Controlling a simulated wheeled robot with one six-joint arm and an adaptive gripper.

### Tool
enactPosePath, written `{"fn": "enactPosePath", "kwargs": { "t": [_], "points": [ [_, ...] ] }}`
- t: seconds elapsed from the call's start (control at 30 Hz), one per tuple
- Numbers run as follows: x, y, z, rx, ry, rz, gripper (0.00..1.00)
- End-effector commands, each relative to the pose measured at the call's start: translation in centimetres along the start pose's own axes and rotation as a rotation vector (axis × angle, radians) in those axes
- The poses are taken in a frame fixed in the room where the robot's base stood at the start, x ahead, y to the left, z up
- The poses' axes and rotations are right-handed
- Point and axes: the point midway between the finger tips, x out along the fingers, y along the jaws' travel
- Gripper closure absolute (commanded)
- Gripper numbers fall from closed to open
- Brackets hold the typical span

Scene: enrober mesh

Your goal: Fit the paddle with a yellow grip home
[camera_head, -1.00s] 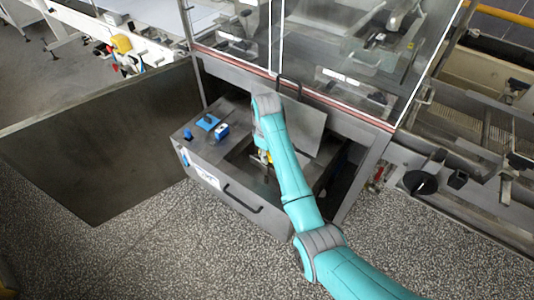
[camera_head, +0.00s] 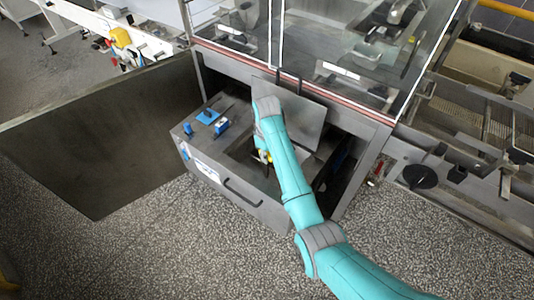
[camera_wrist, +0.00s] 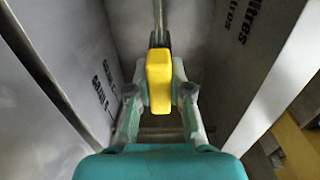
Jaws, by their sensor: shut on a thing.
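The paddle's yellow grip (camera_wrist: 159,82) stands between the two fingers of my gripper (camera_wrist: 160,98) in the wrist view, and my gripper is shut on it. A thin grey shaft (camera_wrist: 158,20) runs from the grip toward the top of that view. My arm hides most of the paddle and my gripper there. The paddle's far end and its seat are not clear to me.
Grey walls with dark printed lettering (camera_wrist: 104,92) flank my gripper closely in the wrist view. A raised metal lid (camera_head: 305,118) stands behind my arm. Blue parts (camera_head: 208,117) lie on the tank's left top. An open door panel (camera_head: 100,140) stands at left.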

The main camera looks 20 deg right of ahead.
Motion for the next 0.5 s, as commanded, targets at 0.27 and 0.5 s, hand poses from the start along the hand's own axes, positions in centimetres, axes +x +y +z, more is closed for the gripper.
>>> {"fn": "enactPosePath", "kwargs": {
  "t": [0.27, 0.5],
  "points": [
    [0.9, 0.0, 0.0, 0.000, 0.000, 0.000, 1.00],
    [1.7, 0.0, 0.0, 0.000, 0.000, 0.000, 1.00]
  ]
}}
